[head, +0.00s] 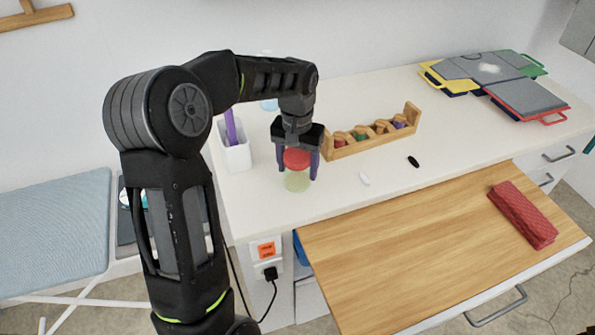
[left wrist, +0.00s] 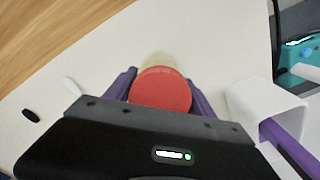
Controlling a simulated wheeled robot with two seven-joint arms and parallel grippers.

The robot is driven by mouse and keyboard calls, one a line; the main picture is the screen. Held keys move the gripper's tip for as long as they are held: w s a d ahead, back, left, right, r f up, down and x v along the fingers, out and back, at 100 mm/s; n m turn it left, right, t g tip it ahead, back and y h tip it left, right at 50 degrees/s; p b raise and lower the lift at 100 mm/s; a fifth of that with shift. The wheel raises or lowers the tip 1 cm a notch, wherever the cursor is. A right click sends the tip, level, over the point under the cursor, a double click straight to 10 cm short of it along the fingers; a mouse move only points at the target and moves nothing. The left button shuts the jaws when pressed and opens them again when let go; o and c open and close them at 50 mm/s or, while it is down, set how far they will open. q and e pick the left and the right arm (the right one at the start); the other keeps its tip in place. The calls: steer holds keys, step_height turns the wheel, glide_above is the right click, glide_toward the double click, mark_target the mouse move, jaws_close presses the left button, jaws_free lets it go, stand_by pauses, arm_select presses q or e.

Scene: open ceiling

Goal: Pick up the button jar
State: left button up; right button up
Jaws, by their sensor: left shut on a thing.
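The button jar (head: 298,180) has a red lid and a pale yellow-green see-through body. It stands upright on the white tabletop, or just above it; I cannot tell which. My left gripper (head: 298,165) comes down from above with its purple fingers on both sides of the red lid, shut on the jar. In the left wrist view the red lid (left wrist: 161,90) sits between the two purple fingers (left wrist: 160,92), with the pale body partly hidden beneath it. My right gripper is not in view.
A white holder (head: 235,150) with a purple item stands left of the jar. A wooden rack (head: 372,140) with colored spools is to the right. Small white and black objects (head: 413,162) lie on the table.

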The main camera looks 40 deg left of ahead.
arm_select(q)
steer(key=c, duration=0.4)
steer(key=shift+c, duration=0.2)
steer(key=shift+r, duration=0.1)
step_height(320, 180, up, 10)
steer(key=shift+f+b, duration=0.1)
steer(key=shift+b, duration=0.5)
